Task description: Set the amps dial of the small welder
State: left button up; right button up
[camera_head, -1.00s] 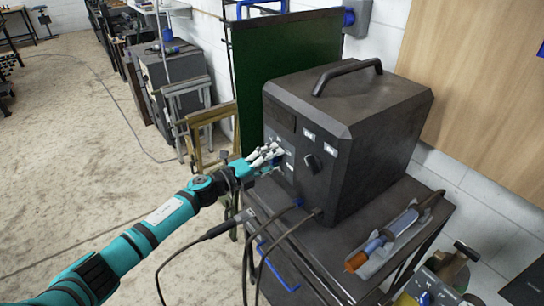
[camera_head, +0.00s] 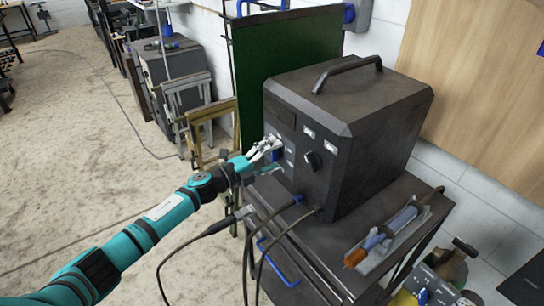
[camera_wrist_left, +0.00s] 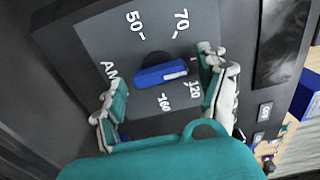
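The small welder (camera_head: 345,150) is a dark box with a top handle, standing on a cart. Its amps dial shows in the left wrist view as a blue bar knob (camera_wrist_left: 160,73) on a grey plate marked 50, 70, 120 and 160. The bar lies nearly level in that view, with a pale mark at its right end. My left gripper (camera_head: 268,152) is at the welder's front panel. In the left wrist view its fingers (camera_wrist_left: 163,92) are spread, one on each side of the knob, with gaps visible. The plate's lettering is partly covered by a finger. My right gripper is not in view.
A black knob (camera_head: 311,161) and pale switches sit right of the dial. Cables (camera_head: 270,232) hang from the panel's lower front. A torch-like tool (camera_head: 395,235) lies in a tray on the cart top (camera_head: 330,240). A green panel (camera_head: 250,75) stands behind the welder.

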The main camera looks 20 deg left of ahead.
pick_arm(q)
jog(key=v, duration=1.2)
dwell(0.4)
